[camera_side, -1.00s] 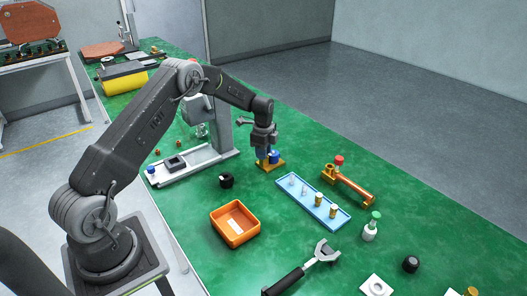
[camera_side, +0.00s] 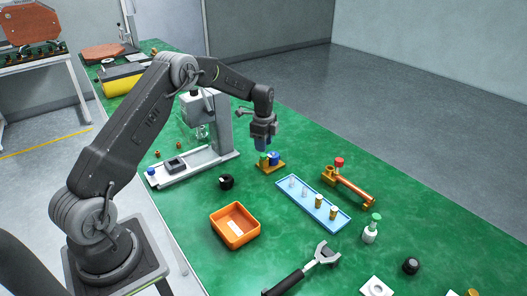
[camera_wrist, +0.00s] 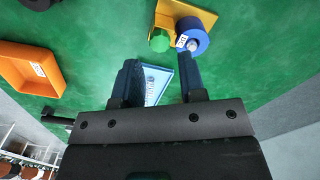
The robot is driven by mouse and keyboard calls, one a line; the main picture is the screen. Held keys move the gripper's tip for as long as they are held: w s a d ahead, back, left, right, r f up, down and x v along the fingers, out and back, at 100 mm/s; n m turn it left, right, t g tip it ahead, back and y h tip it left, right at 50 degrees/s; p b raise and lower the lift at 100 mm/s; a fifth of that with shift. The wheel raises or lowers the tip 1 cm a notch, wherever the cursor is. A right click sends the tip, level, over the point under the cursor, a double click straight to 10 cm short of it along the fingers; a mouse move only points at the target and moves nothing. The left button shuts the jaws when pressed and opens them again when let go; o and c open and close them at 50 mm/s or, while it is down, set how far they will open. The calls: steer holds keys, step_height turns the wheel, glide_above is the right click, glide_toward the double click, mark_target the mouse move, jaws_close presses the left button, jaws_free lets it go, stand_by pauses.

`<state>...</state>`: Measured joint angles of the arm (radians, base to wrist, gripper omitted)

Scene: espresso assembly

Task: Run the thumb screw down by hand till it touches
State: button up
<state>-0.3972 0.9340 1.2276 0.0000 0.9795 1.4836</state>
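A yellow-orange bracket (camera_side: 270,168) stands on the green bench and also shows at the top of the wrist view (camera_wrist: 172,10). It carries a round green knob (camera_wrist: 159,40) and, beside it, a blue cylindrical part (camera_wrist: 189,28) with a white label and a grey tip. Which of these is the thumb screw I cannot tell for sure. My gripper (camera_side: 262,149) is just above the bracket, pointing down. In the wrist view its two fingers (camera_wrist: 158,64) are apart with nothing between them. The green knob lies beyond the fingertips, clear of them.
A grey stand (camera_side: 217,125) with a long base is left of the bracket. A black ring-like part (camera_side: 226,182), an orange tray (camera_side: 257,229), a light blue tray (camera_side: 343,222) with small parts and a copper-coloured tube (camera_side: 352,186) lie nearer. Bench between them is clear.

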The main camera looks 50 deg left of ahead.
mark_target(263, 155)
step_height(263, 155, up, 10)
steer(key=shift+f, duration=0.2)
steer(key=s+d+r+n+t, duration=0.3)
steer(key=s+d+r+n, duration=0.3)
steer(key=s+d+r, duration=0.9)
steer(key=s+d+n+t, duration=0.1)
steer(key=s+d+n, duration=0.2)
steer(key=s, duration=0.6)
steer(key=s+d+f+n+t, duration=0.1)
steer(key=s+d+n, duration=0.2)
steer(key=s, duration=0.5)
steer(key=shift+s+d+f+t, duration=0.25)
steer(key=shift+s+d+t, duration=0.05)
steer(key=shift+s+d, duration=0.15)
